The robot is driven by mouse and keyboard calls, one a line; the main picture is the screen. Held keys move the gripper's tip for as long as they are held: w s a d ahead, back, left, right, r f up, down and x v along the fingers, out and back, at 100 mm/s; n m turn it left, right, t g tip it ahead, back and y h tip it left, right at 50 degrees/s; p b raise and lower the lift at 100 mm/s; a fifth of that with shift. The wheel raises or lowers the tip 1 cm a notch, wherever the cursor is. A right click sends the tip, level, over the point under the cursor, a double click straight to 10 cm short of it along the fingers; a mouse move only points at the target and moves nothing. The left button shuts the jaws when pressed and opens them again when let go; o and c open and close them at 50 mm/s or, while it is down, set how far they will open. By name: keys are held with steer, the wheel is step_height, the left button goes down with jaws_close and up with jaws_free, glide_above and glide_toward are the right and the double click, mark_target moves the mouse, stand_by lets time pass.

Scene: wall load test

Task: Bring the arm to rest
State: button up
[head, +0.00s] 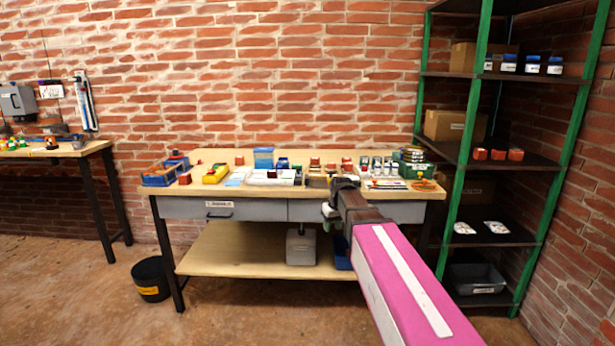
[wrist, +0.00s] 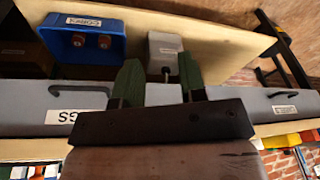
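My gripper (head: 328,212) reaches out in front of the workbench (head: 225,208) at drawer height, with my pink arm running back to the lower right. In the wrist view, which is upside down, its two green fingers (wrist: 158,60) stand apart with nothing held between them. Behind the fingers are the grey drawer fronts (wrist: 235,107) and, beyond, the lower shelf with a grey container (wrist: 166,50). No contact between the fingers and the bench shows, but the exact gap cannot be told.
A blue bin (wrist: 88,42) with two brown pieces sits on the lower shelf. A green-framed shelf rack (head: 465,150) stands right, a black bucket (head: 150,279) left. Floor (head: 240,310) before the bench is clear.

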steer(key=s+d+f+m, duration=0.1)
steer(key=s+d+f, duration=0.2)
steer(key=s+f, duration=0.2)
steer(key=s+d+f+m+g+h, duration=0.1)
steer(key=s+d+f+m, duration=0.1)
steer(key=s+f, duration=0.4)
steer(key=s+d+f+m+g, duration=0.1)
steer(key=s+d+f, duration=0.3)
steer(key=s, duration=0.7)
steer(key=shift+s+d+f, duration=0.2)
steer(key=shift+s+f, duration=0.05)
steer(key=shift+f, duration=0.65)
